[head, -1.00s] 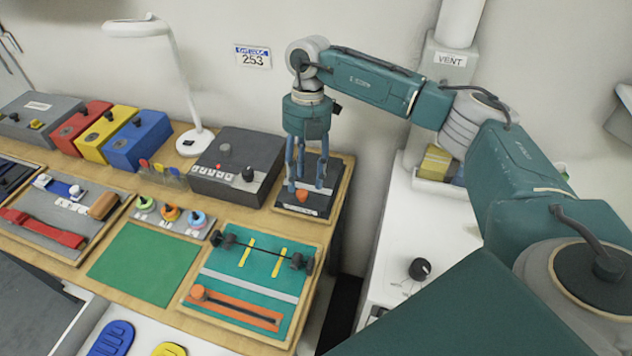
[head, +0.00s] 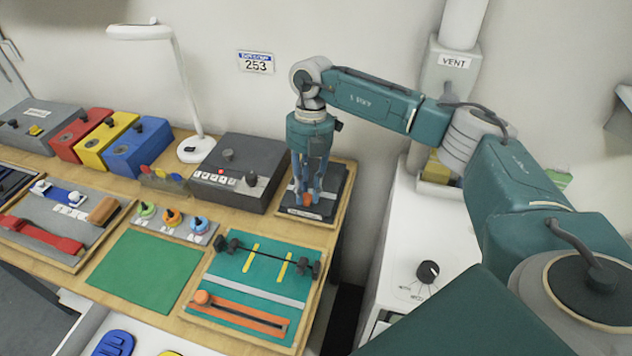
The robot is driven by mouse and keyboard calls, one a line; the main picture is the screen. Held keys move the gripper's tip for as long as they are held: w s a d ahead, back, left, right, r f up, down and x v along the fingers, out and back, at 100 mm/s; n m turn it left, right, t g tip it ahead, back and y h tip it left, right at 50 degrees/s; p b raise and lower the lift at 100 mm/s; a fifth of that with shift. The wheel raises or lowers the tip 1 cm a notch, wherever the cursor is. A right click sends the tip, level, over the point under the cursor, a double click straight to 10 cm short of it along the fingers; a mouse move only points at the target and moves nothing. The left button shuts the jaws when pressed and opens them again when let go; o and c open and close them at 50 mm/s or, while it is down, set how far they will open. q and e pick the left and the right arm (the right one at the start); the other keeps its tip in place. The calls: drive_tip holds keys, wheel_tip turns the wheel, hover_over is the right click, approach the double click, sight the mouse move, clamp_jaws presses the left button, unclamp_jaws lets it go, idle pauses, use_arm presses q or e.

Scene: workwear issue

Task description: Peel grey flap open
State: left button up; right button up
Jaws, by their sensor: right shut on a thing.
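The grey flap seems to be the dark grey piece (head: 326,184) on the small wood-edged board at the back right corner of the bench. Its edges are hard to make out behind my gripper. A small orange tab (head: 303,200) sits at its front. My right gripper (head: 306,197) points straight down over the board, its fingers shut on the orange tab. The fingers hide part of the tab and flap. The flap looks to lie flat. My left gripper is out of view.
A dark control box (head: 236,172) stands close left of the gripper. A teal board (head: 258,284) with a black bar and orange strip lies in front. A green mat (head: 145,268) is left of that. A white cabinet (head: 395,230) stands right, past a gap.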

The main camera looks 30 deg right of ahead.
drive_tip(key=shift+r, duration=0.2)
drive_tip(key=shift+p+v, duration=1.15)
drive_tip(key=shift+v, duration=0.25)
drive_tip(key=shift+w, duration=0.1)
drive_tip(key=shift+r, duration=0.1)
drive_tip(key=shift+d+p+v, duration=0.2)
drive_tip(key=shift+p+v, duration=0.8)
drive_tip(key=shift+v, duration=0.35)
drive_tip(key=shift+w, duration=0.2)
